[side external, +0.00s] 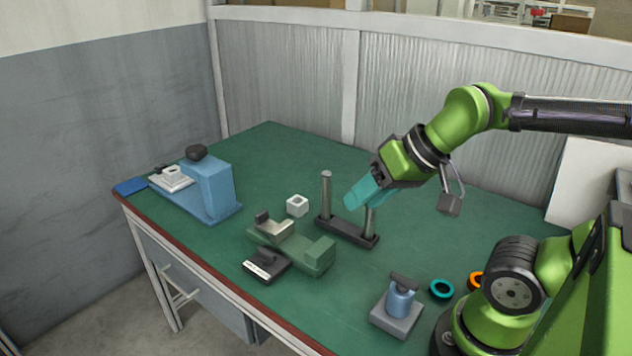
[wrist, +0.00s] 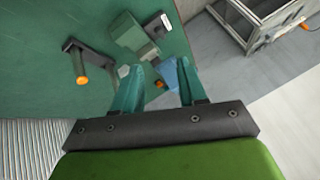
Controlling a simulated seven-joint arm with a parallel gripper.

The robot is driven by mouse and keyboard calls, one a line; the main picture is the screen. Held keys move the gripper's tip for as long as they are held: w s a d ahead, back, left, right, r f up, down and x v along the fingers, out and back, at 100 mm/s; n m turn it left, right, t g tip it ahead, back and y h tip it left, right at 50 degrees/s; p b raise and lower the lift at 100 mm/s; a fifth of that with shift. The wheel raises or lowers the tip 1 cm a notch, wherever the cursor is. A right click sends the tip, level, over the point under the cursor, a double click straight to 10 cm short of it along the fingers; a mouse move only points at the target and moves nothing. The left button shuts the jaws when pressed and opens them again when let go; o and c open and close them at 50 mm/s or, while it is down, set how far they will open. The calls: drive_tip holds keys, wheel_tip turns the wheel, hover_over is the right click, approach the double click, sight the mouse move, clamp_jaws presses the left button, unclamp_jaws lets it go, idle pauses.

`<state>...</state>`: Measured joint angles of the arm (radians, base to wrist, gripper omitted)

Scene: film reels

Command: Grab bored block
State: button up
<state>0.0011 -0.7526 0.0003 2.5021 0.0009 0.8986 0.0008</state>
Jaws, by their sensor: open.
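The bored block (side external: 297,205) is a small white cube with a round hole in its top. It sits on the green table, left of the two-post stand and behind the green vise. My gripper (side external: 352,202) is in the air over the stand, to the right of the block and apart from it. Its teal fingers point down and left. In the wrist view the fingers of my gripper (wrist: 162,66) are spread with nothing held between them. A pale patch beside the left finger there may be the block, but I cannot tell.
The two-post stand (side external: 345,231) rises under my gripper. The green vise (side external: 293,250) and a dark labelled piece (side external: 266,266) lie in front. A blue press (side external: 210,190) stands left. A grey-blue fixture (side external: 397,308), teal ring (side external: 441,289) and orange ring (side external: 474,280) are near my base.

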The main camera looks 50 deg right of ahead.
drive_tip(key=o, duration=0.7)
drive_tip(key=shift+c, duration=0.2)
